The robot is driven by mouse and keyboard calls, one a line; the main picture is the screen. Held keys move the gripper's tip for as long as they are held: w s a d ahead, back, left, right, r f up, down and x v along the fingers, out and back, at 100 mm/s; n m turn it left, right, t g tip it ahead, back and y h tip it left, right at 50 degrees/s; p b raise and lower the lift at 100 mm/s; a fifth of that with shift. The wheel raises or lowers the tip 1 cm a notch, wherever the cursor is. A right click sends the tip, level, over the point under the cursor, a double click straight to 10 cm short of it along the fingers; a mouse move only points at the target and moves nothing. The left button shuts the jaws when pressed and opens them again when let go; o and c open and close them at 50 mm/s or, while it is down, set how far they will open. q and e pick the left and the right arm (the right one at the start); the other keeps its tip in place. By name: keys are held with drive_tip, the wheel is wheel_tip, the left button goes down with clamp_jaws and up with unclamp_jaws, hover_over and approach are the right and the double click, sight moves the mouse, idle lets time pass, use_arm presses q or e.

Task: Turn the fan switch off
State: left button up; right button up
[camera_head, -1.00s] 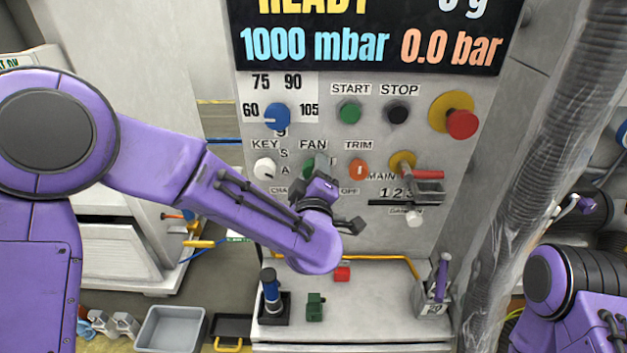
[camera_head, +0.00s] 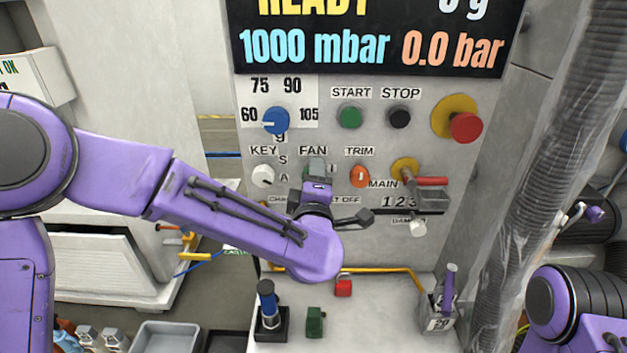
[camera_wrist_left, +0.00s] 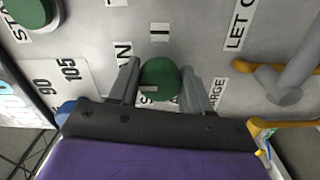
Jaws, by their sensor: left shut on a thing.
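The fan switch is a round green knob (camera_wrist_left: 163,76) with a pale mark on it, seen close in the left wrist view. My left gripper (camera_wrist_left: 160,84) has one finger on each side of it and is shut on it. In the head view my left gripper (camera_head: 316,172) is at the panel just under the FAN label (camera_head: 313,150) and hides most of the knob. The knob's exact setting is hard to read. My right gripper is not clearly seen; only part of my right arm shows at the lower right.
The white key knob (camera_head: 263,175) is to the left and the orange trim knob (camera_head: 360,176) to the right. The main switch with its red handle (camera_head: 431,181) is further right. Above are the blue dial (camera_head: 276,121), green start button (camera_head: 350,117) and black stop button (camera_head: 400,117).

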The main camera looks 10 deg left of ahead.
use_arm(q)
drive_tip(key=shift+f, duration=0.15)
drive_tip(key=o, duration=1)
drive_tip(key=s+d+b, duration=0.2)
drive_tip(key=s, duration=0.8)
drive_tip(key=shift+s, duration=0.15)
drive_tip(key=shift+d, duration=0.1)
